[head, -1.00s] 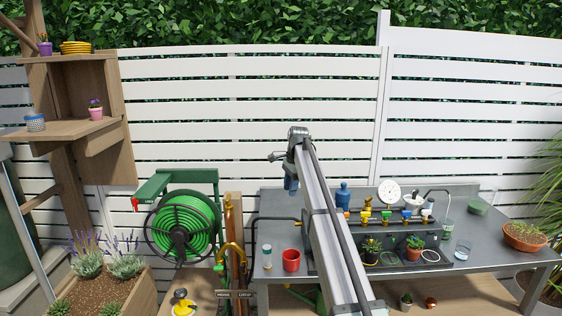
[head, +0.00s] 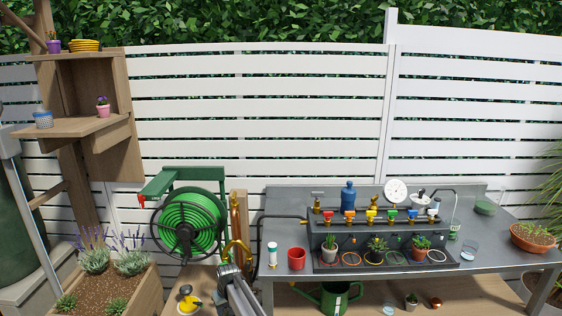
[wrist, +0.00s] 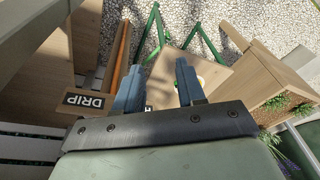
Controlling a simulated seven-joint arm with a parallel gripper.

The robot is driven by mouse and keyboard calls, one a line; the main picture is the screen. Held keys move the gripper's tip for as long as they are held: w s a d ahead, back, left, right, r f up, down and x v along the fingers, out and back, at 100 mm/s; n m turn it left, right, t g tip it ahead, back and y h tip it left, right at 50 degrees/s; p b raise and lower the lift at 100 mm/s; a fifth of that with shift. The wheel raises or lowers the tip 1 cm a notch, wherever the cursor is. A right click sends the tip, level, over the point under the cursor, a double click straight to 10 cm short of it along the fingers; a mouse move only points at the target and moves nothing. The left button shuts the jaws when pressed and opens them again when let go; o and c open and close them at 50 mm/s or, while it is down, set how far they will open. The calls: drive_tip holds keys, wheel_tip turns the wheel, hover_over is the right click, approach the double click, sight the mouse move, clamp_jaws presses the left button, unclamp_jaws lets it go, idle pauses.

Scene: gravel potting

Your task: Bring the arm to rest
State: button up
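My arm (head: 238,292) is low at the bottom of the head view, just left of the metal table (head: 490,255). Its fingers cannot be made out there. In the wrist view my gripper (wrist: 159,78) shows two blue fingers standing well apart, with nothing held between them. Below the fingers lie gravel ground (wrist: 220,20), green metal legs (wrist: 208,42) and wooden boards. A sign reading DRIP (wrist: 83,100) is left of the fingers.
A green hose reel (head: 188,226) and a yellow-topped can (head: 187,300) stand left of my arm. The table carries a red cup (head: 296,258), a white bottle (head: 272,254), potted plants and a row of coloured valves. A wooden planter (head: 140,292) is at lower left.

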drive_tip(key=s+d+f+n+t+h, duration=0.1)
drive_tip(key=s+d+f+n, duration=0.2)
drive_tip(key=s+f+n, duration=1.15)
drive_tip(key=s+d+f+n+h, duration=0.25)
drive_tip(key=s+f+n, duration=0.25)
drive_tip(key=s+f, duration=1.05)
drive_tip(key=s+d+m+g, duration=0.2)
drive_tip(key=s+d+m, duration=0.3)
drive_tip(key=d, duration=0.6)
drive_tip(key=s+d+m+g, duration=0.2)
drive_tip(key=d+m, duration=0.4)
drive_tip(key=d, duration=0.5)
drive_tip(key=s+d+r+m+g, duration=0.1)
drive_tip(key=s+d+r+m, duration=0.2)
drive_tip(key=s+m, duration=0.2)
drive_tip(key=s+d+r+m+g+y, duration=0.1)
drive_tip(key=s+d+r+m+g, duration=0.1)
drive_tip(key=s+d+r+m, duration=0.1)
drive_tip(key=s+d+r+m+g, duration=0.2)
drive_tip(key=s+d+r+m, duration=0.1)
drive_tip(key=s+m, duration=0.4)
drive_tip(key=shift+s+d+y, duration=0.35)
drive_tip(key=shift+s+d, duration=0.45)
drive_tip(key=shift+s, duration=0.3)
